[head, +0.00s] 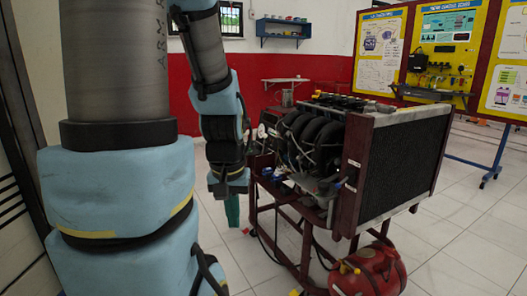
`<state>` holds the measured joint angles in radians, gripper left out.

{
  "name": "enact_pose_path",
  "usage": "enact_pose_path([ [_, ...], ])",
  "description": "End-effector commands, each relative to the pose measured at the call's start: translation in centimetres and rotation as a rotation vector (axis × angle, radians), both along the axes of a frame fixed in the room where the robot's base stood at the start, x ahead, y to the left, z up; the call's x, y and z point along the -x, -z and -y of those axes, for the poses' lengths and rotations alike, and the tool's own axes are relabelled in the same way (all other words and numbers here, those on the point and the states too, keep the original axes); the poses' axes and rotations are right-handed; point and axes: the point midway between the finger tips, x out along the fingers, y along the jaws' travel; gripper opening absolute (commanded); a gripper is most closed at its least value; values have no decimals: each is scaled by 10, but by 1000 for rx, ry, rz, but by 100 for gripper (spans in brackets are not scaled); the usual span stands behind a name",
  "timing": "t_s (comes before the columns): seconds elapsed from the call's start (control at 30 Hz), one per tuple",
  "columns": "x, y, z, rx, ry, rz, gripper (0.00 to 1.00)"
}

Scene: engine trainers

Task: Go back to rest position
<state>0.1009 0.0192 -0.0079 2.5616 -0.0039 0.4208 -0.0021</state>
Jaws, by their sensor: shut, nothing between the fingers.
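My arm, in light blue and grey, fills the left side of the head view. It bends down so that my gripper (229,188) hangs at the left side of the engine trainer (315,145). My gripper looks shut and holds nothing. Its fingers are small and hard to make out. A green piece (232,210) shows just below it; I cannot tell what it is. The engine trainer is an engine with black curved pipes and a large radiator (400,165) on a dark red wheeled frame (304,240). I cannot tell whether my gripper touches the trainer.
A red tank (370,272) sits low at the front of the frame. Yellow display boards (445,50) stand at the back right on blue legs. A blue shelf (284,30) hangs on the back wall. The tiled floor (470,235) is clear at the right.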

Motion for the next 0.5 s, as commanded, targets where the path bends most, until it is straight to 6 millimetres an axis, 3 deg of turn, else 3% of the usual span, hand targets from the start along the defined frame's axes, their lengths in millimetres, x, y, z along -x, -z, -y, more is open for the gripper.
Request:
enact_pose_path([
  [0.03, 0, -18, 0, 0, -1, 0, 0],
  [0.3, 0, -79, 0, 0, -3, 0, 0],
  [0.5, 0, -108, 0, 0, -3, -1, 0],
])
